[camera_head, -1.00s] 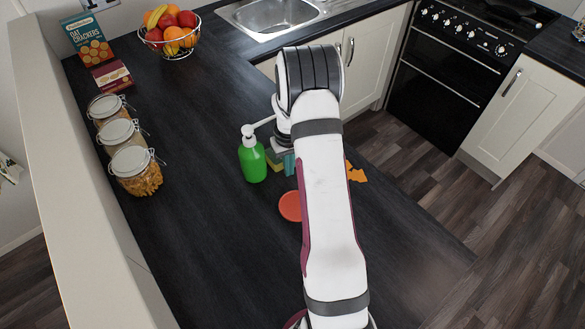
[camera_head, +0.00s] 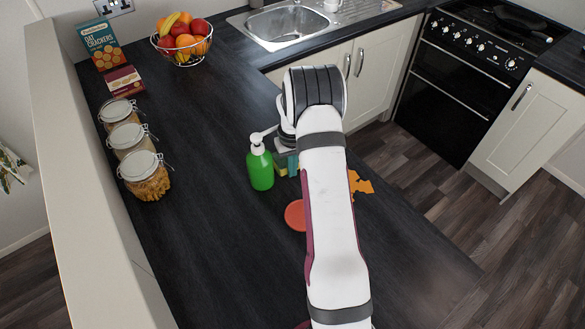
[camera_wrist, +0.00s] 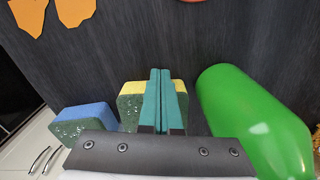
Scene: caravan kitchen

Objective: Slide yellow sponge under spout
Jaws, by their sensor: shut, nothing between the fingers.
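The yellow sponge (camera_wrist: 130,103), with a dark green scouring side, stands behind my fingers in the wrist view, its middle hidden by them. A sliver of it shows beside the bottle in the head view (camera_head: 282,171). My gripper (camera_wrist: 162,74) has its teal fingers shut together, empty, in front of the sponge; I cannot tell whether they touch it. The green pump bottle (camera_head: 260,169) stands upright next to the sponge, with its white spout (camera_head: 266,132) pointing toward my wrist. The bottle fills the right of the wrist view (camera_wrist: 245,110). My arm hides much of this area.
A blue sponge (camera_wrist: 82,119) lies beside the yellow one. A red disc (camera_head: 295,215) and orange leaf-shaped pieces (camera_head: 360,183) lie nearby. Lidded jars (camera_head: 147,178) line the left edge; a fruit bowl (camera_head: 182,46) stands at the back. The counter left of the bottle is clear.

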